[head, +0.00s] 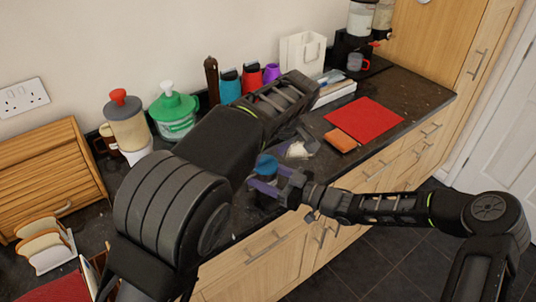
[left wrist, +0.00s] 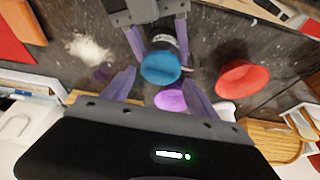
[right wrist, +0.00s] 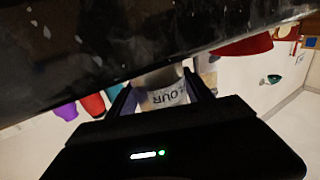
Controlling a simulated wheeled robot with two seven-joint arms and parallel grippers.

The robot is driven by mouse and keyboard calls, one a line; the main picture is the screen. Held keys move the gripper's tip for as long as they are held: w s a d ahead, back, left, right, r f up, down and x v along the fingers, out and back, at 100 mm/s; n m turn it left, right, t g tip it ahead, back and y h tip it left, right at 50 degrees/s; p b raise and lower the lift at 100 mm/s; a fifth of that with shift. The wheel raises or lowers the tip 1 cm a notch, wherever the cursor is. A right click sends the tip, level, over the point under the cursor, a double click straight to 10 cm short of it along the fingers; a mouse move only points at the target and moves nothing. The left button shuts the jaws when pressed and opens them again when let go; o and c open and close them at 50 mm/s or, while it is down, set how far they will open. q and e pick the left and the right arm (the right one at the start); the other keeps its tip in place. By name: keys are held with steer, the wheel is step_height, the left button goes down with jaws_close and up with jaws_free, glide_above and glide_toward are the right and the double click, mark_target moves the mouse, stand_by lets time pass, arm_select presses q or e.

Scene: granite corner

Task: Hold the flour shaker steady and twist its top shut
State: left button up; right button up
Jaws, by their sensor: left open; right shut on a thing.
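The flour shaker shows its blue top (head: 266,165) near the counter's front edge. In the left wrist view the blue top (left wrist: 162,64) faces the camera. In the right wrist view its pale body (right wrist: 166,97) carries flour lettering. My right gripper (head: 265,187) is shut on the shaker's body. It also shows in the left wrist view (left wrist: 156,32), with a finger on either side of the shaker. My left gripper (left wrist: 160,76) is open, its fingers spread to either side of the blue top with visible gaps. In the head view my left arm hides much of it.
White flour (head: 297,150) lies spilled on the dark counter. A red mat (head: 365,121) and an orange cloth (head: 341,141) lie to the right. A green tub (head: 173,114), bottles and a bread box (head: 47,178) stand along the back and left.

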arm_select(q)
steer(key=v, duration=1.1)
steer(key=shift+s+d+r, duration=0.1)
arm_select(e)
steer(key=o, duration=1.6)
steer(key=v, duration=1.2)
steer(key=shift+d, duration=0.1)
